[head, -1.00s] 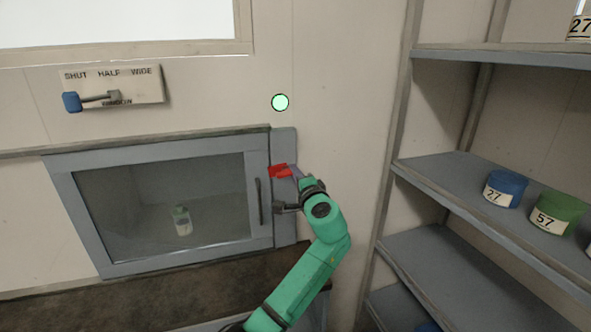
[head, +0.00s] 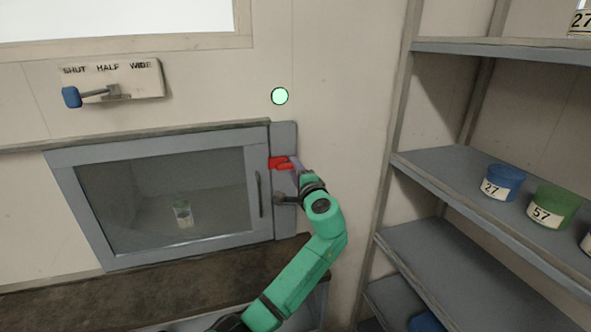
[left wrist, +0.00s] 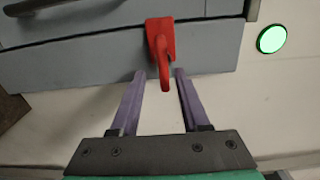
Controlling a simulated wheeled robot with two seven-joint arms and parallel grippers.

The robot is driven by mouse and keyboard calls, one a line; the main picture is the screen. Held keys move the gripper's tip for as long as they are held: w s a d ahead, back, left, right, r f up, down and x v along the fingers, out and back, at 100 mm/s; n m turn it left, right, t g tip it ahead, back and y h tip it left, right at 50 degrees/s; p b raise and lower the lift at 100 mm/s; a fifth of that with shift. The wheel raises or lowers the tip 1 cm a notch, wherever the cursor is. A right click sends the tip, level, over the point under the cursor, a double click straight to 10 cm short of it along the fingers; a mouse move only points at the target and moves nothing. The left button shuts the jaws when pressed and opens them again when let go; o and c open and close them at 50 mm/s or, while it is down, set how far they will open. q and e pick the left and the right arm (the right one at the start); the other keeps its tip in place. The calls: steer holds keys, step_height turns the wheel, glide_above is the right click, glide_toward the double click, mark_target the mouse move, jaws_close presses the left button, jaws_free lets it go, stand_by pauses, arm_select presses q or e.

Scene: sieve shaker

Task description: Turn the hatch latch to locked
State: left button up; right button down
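The hatch (head: 160,262) has a grey frame and a glass pane, and its door looks closed. The red latch (head: 278,163) is on the right side of the hatch. In the left wrist view the latch (left wrist: 162,40) has its handle reaching down between my fingertips. My left gripper (head: 297,168) is at the latch; in the left wrist view the gripper (left wrist: 159,75) is open, with a finger on each side of the handle and small gaps visible. My right gripper is not in view.
A round green light (head: 279,96) is on the wall above the latch. A grey door handle (head: 258,194) is left of my gripper. A blue-knobbed lever (head: 71,97) is on the window plate at upper left. Shelves with a blue jar (head: 503,183) and green jar (head: 553,208) stand right.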

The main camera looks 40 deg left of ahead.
arm_select(q)
steer(key=shift+r, duration=0.15)
steer(key=b+v, duration=0.5)
steer(key=v, duration=0.9)
steer(key=shift+d, duration=0.2)
steer(key=shift+s, duration=0.15)
